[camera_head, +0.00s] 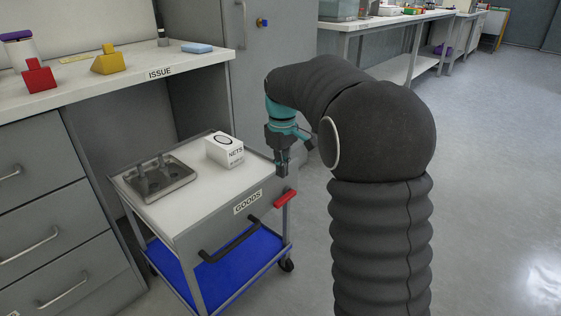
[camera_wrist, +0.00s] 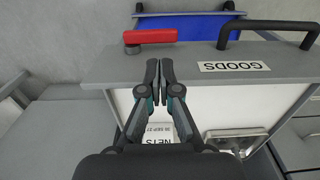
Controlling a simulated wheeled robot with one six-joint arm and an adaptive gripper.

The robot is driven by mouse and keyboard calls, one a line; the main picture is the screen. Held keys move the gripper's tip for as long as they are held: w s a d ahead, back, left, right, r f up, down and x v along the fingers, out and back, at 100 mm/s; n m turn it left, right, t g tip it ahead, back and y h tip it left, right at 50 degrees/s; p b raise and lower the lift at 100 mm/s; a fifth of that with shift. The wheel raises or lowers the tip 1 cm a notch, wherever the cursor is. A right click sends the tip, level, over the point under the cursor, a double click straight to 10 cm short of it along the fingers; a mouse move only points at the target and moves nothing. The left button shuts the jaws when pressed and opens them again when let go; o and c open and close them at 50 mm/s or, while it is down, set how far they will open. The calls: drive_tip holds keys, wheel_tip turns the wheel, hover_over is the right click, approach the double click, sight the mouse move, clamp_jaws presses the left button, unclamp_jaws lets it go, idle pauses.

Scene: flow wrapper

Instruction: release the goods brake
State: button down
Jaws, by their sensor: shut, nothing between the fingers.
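The goods cart (camera_head: 215,205) stands in front of the issue counter, with a GOODS label on its front panel. Its red brake lever (camera_head: 285,198) sits at the right end of that panel. In the wrist view the red lever (camera_wrist: 150,37) lies sideways, with a round pivot at its left end. My gripper (camera_head: 282,172) is shut and empty, pointing down over the cart's right front corner, close to the lever. In the wrist view its fingertips (camera_wrist: 159,68) show just short of the lever, apart from it in the picture. Whether they touch is unclear.
A white NETS box (camera_head: 224,150) and a metal tray (camera_head: 160,180) stand on the cart top. A black handle (camera_head: 230,243) projects from the front panel, beside the lever. A blue lower shelf (camera_head: 225,272) lies below. The floor to the right is clear.

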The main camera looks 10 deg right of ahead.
sight(279, 201)
wheel_tip(279, 201, down, 8)
drive_tip(key=shift+f+b, duration=0.1)
drive_tip(key=shift+b, duration=0.65)
drive_tip(key=shift+s+a+f+p, duration=0.25)
drive_tip(key=shift+a+f+p, duration=0.15)
drive_tip(key=shift+p, duration=0.3)
drive_tip(key=shift+f, duration=0.6)
drive_tip(key=s+a+r+p, duration=0.1)
drive_tip(key=a+r+p, duration=0.1)
drive_tip(key=r, duration=0.4)
drive_tip(key=s+a+r+p, duration=0.2)
drive_tip(key=r, duration=0.5)
drive_tip(key=shift+r, duration=0.1)
